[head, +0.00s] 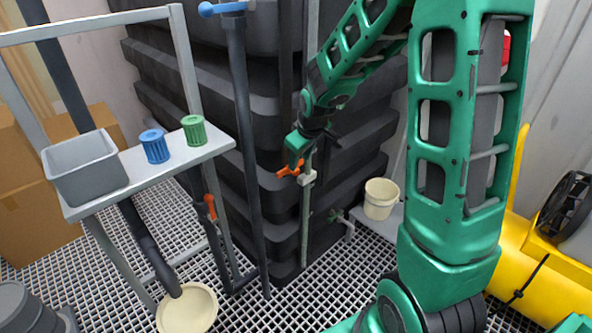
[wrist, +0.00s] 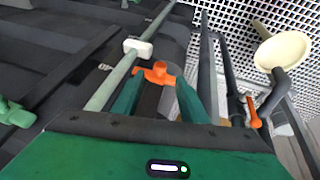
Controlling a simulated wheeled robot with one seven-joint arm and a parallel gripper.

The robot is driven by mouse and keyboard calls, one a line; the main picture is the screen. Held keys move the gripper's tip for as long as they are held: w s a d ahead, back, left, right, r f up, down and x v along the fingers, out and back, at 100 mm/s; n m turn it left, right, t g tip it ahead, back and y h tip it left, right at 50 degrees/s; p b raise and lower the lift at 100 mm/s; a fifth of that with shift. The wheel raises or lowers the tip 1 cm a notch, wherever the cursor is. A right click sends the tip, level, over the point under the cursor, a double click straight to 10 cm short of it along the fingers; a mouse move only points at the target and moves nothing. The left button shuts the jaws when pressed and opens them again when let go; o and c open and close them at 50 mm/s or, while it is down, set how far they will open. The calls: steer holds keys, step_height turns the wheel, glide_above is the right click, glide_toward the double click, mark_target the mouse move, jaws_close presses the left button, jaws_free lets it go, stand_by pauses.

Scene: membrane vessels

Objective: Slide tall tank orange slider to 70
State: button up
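The tall tank (head: 345,155) is dark and ribbed, with a thin vertical tube in front of it. A white collar (head: 308,179) sits on the tube, and the orange slider (head: 288,172) is just left of it. In the wrist view the orange slider (wrist: 156,73) lies between the green fingertips, right of the white collar (wrist: 138,47). My gripper (head: 297,150) is at the slider, pointing down; its fingers (wrist: 158,82) flank it, one on each side. I cannot tell whether they press on it. I see no readable scale marks.
A shelf (head: 205,152) at left holds a grey bin (head: 84,168), a blue cup (head: 155,147) and a green cup (head: 194,130). A dark pipe (head: 243,140) stands left of my gripper. A cream bucket (head: 380,198) is to the right. An orange valve handle (head: 210,206) is under the shelf.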

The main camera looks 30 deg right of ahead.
mark_target(297, 170)
steer(key=shift+x, duration=3.4)
jaws_close()
